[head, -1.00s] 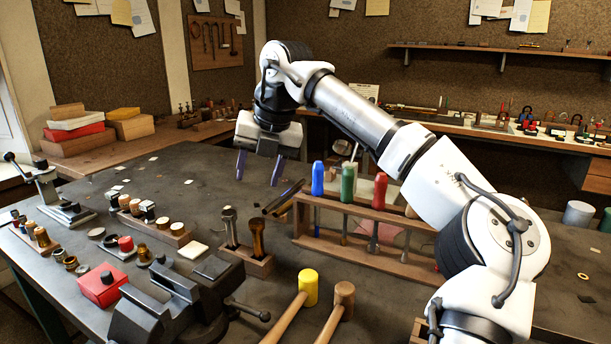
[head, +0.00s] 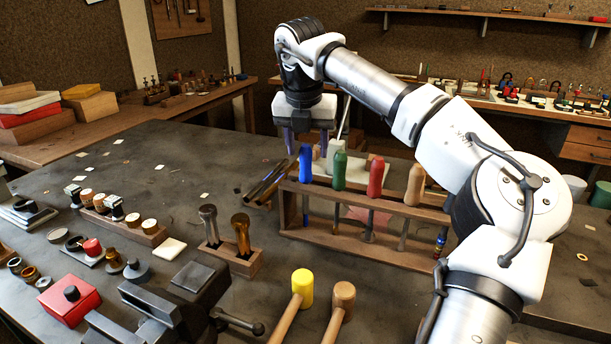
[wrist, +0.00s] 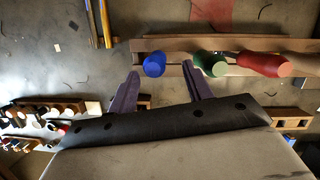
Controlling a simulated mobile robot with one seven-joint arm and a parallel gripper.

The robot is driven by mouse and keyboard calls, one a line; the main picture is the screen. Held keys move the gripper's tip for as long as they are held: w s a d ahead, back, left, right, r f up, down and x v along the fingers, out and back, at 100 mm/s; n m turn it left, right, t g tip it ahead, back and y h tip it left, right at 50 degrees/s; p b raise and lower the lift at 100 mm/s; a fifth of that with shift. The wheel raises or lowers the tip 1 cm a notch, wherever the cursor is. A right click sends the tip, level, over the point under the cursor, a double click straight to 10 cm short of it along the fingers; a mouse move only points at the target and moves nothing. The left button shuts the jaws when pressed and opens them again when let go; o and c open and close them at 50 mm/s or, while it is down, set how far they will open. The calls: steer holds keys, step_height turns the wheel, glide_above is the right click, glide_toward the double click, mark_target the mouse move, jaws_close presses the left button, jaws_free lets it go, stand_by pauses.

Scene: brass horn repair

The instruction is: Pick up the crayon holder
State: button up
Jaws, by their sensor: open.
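I cannot tell for certain which thing is the crayon holder. A small blue and yellow piece (head: 439,246) stands at the right end of the wooden tool rack (head: 370,234). Dark slim sticks with yellowish parts (head: 266,182) lean left of the rack; similar sticks show in the wrist view (wrist: 100,25).
The rack holds blue (head: 305,164), green (head: 339,170), red (head: 376,178) and orange-brown (head: 414,184) handles upright. A two-slot wooden block (head: 232,258), a vise (head: 180,300) and yellow (head: 302,287) and brown mallets (head: 342,296) stand in front. The bench's back left is mostly clear.

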mark_target(306, 163)
steer(key=shift+a+p+x, duration=0.1)
steer(key=shift+p+x, duration=0.35)
steer(key=shift+x, duration=0.95)
steer(key=shift+a+p+x, duration=0.15)
steer(key=shift+p+x, duration=0.25)
steer(key=shift+x, duration=1.05)
steer(key=shift+w+r, duration=0.1)
steer(key=shift+w, duration=0.05)
jaws_close()
